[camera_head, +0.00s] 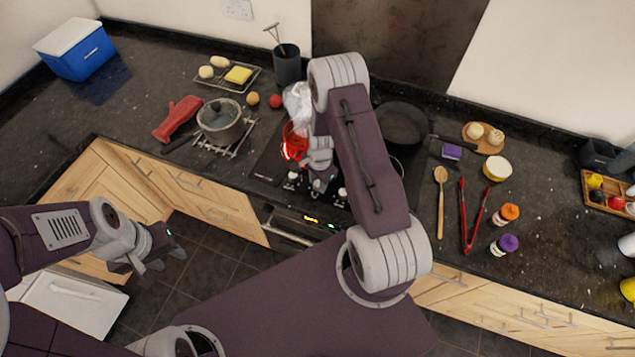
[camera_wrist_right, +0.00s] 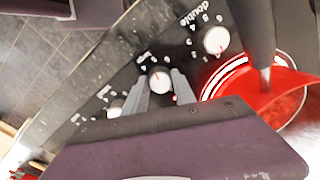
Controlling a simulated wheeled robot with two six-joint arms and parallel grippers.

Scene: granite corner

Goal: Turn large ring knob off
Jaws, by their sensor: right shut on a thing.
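The hob's control knobs are white on a dark panel. One knob (camera_wrist_right: 161,79) sits between the two fingers of my right gripper (camera_wrist_right: 163,88), which is shut on it. A second knob (camera_wrist_right: 216,40), by the word "double", is beyond it, and a third (camera_wrist_right: 115,108) is on the other side. I cannot tell which one is the large ring knob. In the head view my right gripper (camera_head: 320,186) is at the hob's front edge, partly hidden by its own wrist. My left gripper (camera_head: 158,262) is open and empty over the floor, away from the hob.
A dark frying pan (camera_head: 402,125) is at the hob's right. A wooden spoon (camera_head: 440,195) and red tongs (camera_head: 468,215) lie right.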

